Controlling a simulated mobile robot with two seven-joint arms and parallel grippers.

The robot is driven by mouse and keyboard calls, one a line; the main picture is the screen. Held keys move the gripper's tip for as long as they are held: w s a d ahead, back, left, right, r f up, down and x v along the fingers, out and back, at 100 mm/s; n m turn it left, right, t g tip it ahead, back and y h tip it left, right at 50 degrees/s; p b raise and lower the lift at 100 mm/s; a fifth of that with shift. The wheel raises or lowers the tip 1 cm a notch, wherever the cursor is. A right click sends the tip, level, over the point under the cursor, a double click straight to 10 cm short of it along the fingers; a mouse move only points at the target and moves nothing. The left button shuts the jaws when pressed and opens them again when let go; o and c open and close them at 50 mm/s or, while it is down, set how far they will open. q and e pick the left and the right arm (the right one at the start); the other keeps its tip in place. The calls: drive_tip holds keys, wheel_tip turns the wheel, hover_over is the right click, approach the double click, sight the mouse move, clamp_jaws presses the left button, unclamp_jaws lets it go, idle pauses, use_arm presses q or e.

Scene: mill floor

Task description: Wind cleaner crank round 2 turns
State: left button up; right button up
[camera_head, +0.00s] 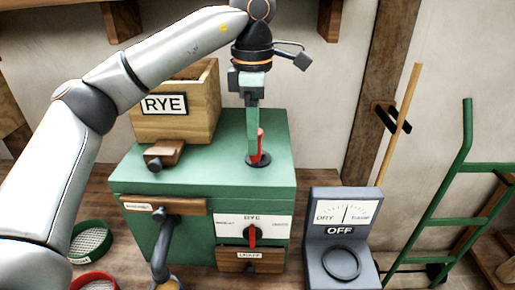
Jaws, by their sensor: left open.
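The cleaner is a green box-shaped machine (200,180) on a wooden bench. A dark grey crank (162,245) is on its front at the left, its arm hanging down towards the bottom picture edge. My left gripper (254,150) points down over the back right of the cleaner's top, at a red lever (261,143) in a dark round base. It is open, and I cannot tell whether its fingers touch the lever. It is well above and to the right of the crank. My right gripper is not in view.
A wooden hopper marked RYE (200,105) stands on the cleaner. A red-pointer dial (251,236) and a drawer (250,260) are on its front. A grey meter reading OFF (340,245) stands right. A green sieve (90,240) and red sieve (95,281) lie left.

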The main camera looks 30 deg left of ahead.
use_arm(q)
drive_tip(key=shift+r+p, duration=1.4)
drive_tip(key=shift+r, duration=3.15)
